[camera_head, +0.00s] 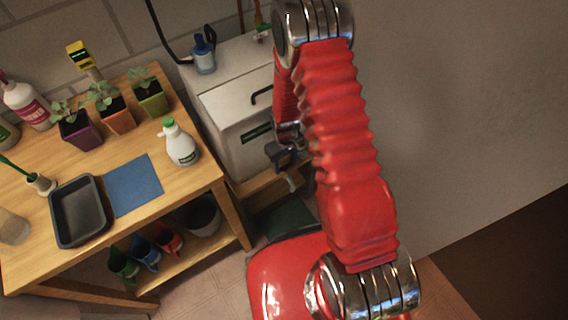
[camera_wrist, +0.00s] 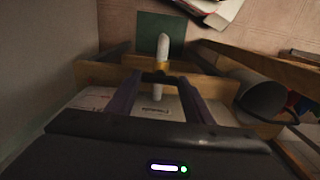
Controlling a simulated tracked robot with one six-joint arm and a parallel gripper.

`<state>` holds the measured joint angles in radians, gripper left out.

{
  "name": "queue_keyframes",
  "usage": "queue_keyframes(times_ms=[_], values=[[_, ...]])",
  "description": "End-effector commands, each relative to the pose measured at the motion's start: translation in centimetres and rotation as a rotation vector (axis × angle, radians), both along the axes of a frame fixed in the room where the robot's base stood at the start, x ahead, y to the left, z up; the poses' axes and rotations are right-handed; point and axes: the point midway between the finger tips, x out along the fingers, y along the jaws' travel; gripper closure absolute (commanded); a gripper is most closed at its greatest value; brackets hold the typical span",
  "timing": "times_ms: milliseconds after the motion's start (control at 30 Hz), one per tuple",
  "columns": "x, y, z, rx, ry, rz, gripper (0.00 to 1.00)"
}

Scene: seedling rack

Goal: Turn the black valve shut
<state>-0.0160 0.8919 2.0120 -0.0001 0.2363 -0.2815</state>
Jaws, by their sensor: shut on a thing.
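The black valve (camera_wrist: 158,77) shows in the wrist view as a small dark piece between my fingertips, crosswise to a pale spout (camera_wrist: 163,48) with a yellowish collar. My gripper (camera_wrist: 160,80) has one finger on each side of the valve and is shut on it. In the head view my gripper (camera_head: 284,154) is at the lower front of the white tank (camera_head: 225,109), with the spout tip (camera_head: 293,181) just below it. My arm and fingers hide the valve there, so I cannot tell its exact angle.
A wooden table (camera_head: 201,180) stands left, with potted seedlings, a spray bottle (camera_head: 180,143), a black tray (camera_head: 58,236) and a blue mat (camera_head: 132,186). A grey bucket (camera_head: 201,215) sits on its lower shelf. A dark green mat (camera_head: 283,222) lies below the spout. A wall rises right.

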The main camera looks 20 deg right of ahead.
Motion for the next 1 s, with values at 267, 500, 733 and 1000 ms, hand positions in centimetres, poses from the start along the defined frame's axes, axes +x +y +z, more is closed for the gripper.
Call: queue_keyframes(times_ms=[267, 500, 733, 1000], values=[[-0.4, -0.1, -0.2, -0.001, 0.009, 0.000, 0.45], [-0.2, 0.0, -0.1, 0.000, 0.004, 0.002, 0.34], [-0.1, 0.0, 0.1, 0.000, 0.002, 0.002, 0.34], [-0.1, 0.0, 2.1, 0.000, 0.001, 0.002, 0.34]])
